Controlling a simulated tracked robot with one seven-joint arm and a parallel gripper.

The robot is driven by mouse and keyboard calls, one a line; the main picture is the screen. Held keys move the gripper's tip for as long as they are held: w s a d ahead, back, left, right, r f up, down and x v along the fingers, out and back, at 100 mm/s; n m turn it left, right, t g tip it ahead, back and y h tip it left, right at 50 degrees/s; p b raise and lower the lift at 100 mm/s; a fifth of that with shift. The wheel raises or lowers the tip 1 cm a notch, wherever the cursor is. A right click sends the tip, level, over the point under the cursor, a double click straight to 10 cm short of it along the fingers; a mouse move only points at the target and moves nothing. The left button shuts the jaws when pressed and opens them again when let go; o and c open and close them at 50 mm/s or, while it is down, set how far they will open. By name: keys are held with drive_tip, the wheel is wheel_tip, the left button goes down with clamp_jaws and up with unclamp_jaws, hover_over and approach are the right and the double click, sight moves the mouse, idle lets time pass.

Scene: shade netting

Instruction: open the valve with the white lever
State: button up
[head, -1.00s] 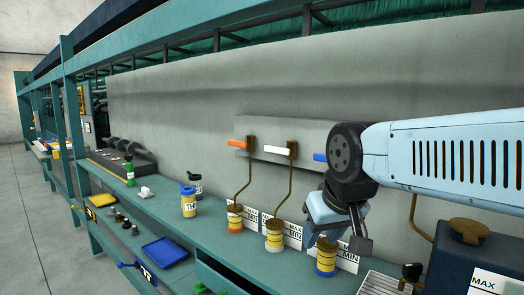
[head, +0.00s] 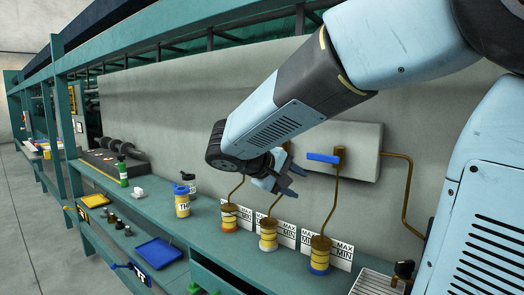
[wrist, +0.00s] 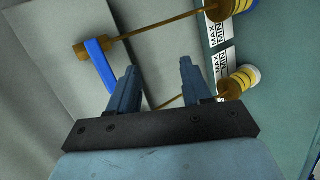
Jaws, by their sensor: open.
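The white lever is hidden behind my arm in the head view and does not show in the wrist view. Its jar, with yellow bands and a white base (head: 268,236), stands on the bench, and its thin brown pipe rises behind my gripper (head: 294,181). My gripper is open and empty in front of the wall panel, right of the middle pipe. In the wrist view my gripper (wrist: 158,68) has a brown pipe (wrist: 172,102) beyond and between its fingers. The blue lever (head: 323,158) is close on the right; it also shows in the wrist view (wrist: 100,65).
The blue-based jar (head: 320,255) and orange-based jar (head: 229,217) flank the white-based one, with MAX/MIN cards behind. The orange lever is hidden.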

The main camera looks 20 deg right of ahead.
drive_tip(key=w+a+r+n+t+h, duration=0.35)
drive_tip(key=w+a+t, duration=0.35)
drive_tip(key=w+a, duration=0.6)
drive_tip(key=shift+m, duration=0.25)
drive_tip(key=x, duration=1.5)
drive_tip(key=shift+s+d, duration=0.1)
drive_tip(key=shift+d, duration=0.05)
drive_tip(key=shift+f, duration=0.1)
clamp_jaws()
